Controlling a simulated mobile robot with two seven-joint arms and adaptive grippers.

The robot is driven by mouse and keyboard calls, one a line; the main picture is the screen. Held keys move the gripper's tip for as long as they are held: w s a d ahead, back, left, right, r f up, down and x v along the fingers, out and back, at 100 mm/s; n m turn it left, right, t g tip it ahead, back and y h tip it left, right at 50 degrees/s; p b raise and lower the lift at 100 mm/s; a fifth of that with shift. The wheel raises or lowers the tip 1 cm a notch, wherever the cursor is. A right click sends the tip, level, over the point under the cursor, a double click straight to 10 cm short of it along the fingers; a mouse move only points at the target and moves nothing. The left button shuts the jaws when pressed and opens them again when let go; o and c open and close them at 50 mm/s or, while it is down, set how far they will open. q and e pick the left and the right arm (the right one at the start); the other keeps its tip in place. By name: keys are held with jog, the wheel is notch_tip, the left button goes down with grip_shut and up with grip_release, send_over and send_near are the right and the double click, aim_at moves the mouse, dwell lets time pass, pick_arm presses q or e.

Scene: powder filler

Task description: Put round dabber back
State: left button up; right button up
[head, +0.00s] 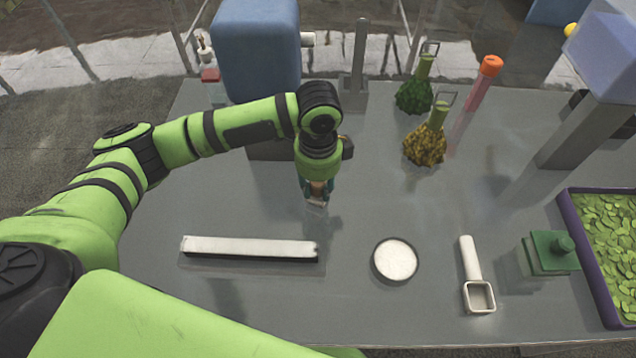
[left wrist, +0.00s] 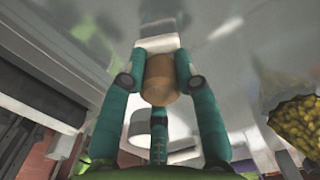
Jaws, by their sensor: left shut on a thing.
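My left gripper (head: 316,192) points down over the middle of the grey table. In the left wrist view its teal fingers (left wrist: 160,75) are shut on a brown, rounded piece with a pale end, which I take to be the round dabber (left wrist: 160,86). In the head view only a small brown and pale part shows between the fingers. I cannot tell whether its pale end touches the table. A round white disc (head: 396,260) lies flat on the table, to the right and nearer. My right gripper is not in view.
A long white bar (head: 250,247) lies front left. A white square scoop (head: 478,290), a green-lidded container (head: 551,252) and a purple tray (head: 588,255) of green leaves are right. Green (head: 414,95) and yellow (head: 425,147) bumpy flasks stand behind. A blue machine (head: 258,50) stands at the back.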

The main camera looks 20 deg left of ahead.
pick_arm(q)
jog(key=shift+f, duration=0.45)
jog(key=o, duration=1)
jog(key=shift+f, duration=0.15)
notch_tip(320, 180, up, 12)
jog(key=shift+d+r+b, duration=0.1)
jog(key=shift+r+b, duration=0.1)
jog(key=shift+b, duration=0.9)
